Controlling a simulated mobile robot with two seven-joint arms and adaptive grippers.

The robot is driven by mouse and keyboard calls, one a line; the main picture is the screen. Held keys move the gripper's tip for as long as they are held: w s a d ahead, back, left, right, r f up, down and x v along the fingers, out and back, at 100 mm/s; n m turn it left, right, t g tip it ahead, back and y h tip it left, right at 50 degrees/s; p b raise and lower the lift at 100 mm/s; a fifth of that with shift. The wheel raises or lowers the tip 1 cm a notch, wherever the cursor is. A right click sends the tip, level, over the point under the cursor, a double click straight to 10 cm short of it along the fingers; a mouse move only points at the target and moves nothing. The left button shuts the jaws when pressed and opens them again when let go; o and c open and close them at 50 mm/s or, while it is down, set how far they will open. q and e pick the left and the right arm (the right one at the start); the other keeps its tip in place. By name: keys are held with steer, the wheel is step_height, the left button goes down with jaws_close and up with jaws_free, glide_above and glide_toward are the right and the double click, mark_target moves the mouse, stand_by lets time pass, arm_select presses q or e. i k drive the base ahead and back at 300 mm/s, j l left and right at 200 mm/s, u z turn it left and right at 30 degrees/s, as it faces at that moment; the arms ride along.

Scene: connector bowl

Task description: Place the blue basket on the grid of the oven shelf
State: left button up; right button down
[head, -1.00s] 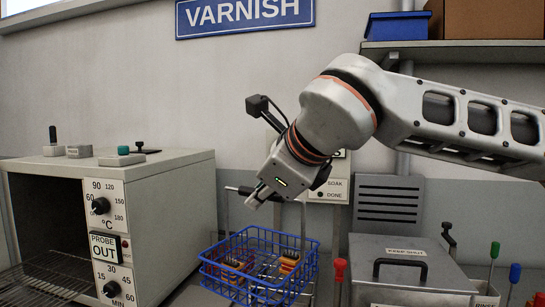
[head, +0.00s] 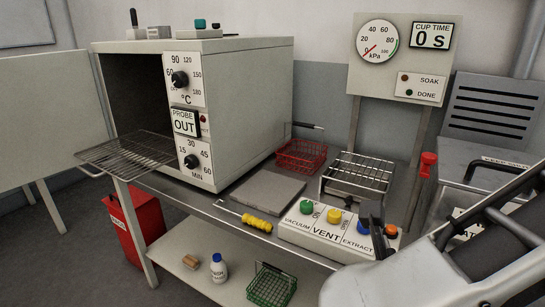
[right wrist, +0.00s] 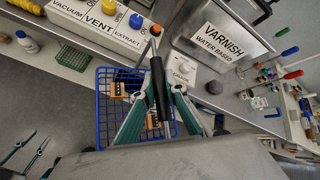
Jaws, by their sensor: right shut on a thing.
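The blue wire basket (right wrist: 118,100) hangs from its dark handle (right wrist: 157,88) in the right wrist view, with several orange-and-black parts inside. My right gripper (right wrist: 160,92) is shut on that handle. The basket does not show in the head view, where only my right arm enters at the lower right. The oven (head: 240,110) stands open at the left. Its wire grid shelf (head: 128,150) sticks out of the front and is bare. My left gripper (right wrist: 40,138) appears at the left edge of the right wrist view, with its fingers apart and empty.
A red basket (head: 301,155), a wire rack (head: 357,175), a grey plate (head: 268,191) and the vent control box (head: 325,233) stand on the bench beside the oven. A green basket (head: 271,286) and a bottle (head: 217,268) are on the lower shelf. A varnish tank (right wrist: 222,35) is nearby.

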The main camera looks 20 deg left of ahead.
mark_target(135, 158)
steer(key=j+u, duration=0.35)
steer(key=i+j+u, duration=0.1)
steer(key=u, duration=0.25)
steer(key=i+j+u, duration=0.15)
steer(key=u, duration=0.2)
steer(key=i+j+u, duration=0.1)
steer(key=j+u, duration=0.15)
steer(key=u, duration=0.25)
steer(key=i+j+u, duration=0.1)
steer(key=u, duration=0.35)
steer(key=i+j+u, duration=0.2)
steer(key=u, duration=0.25)
steer(key=i+j+u, duration=0.15)
steer(key=i+u, duration=0.15)
steer(key=u, duration=0.15)
steer(key=i+z, duration=0.2)
steer(key=i, duration=0.15)
steer(key=i+j+z, duration=0.25)
steer(key=i+z, duration=0.2)
steer(key=z, duration=0.2)
steer(key=i+j+z, duration=0.2)
steer(key=z, duration=0.25)
steer(key=i+j+z, duration=0.15)
steer(key=z, duration=0.25)
steer(key=i+j+z, duration=0.15)
steer(key=z, duration=0.3)
steer(key=i+j+z, duration=0.1)
steer(key=j+z, duration=0.45)
steer(key=i+j, duration=0.05)
steer(key=j, duration=0.05)
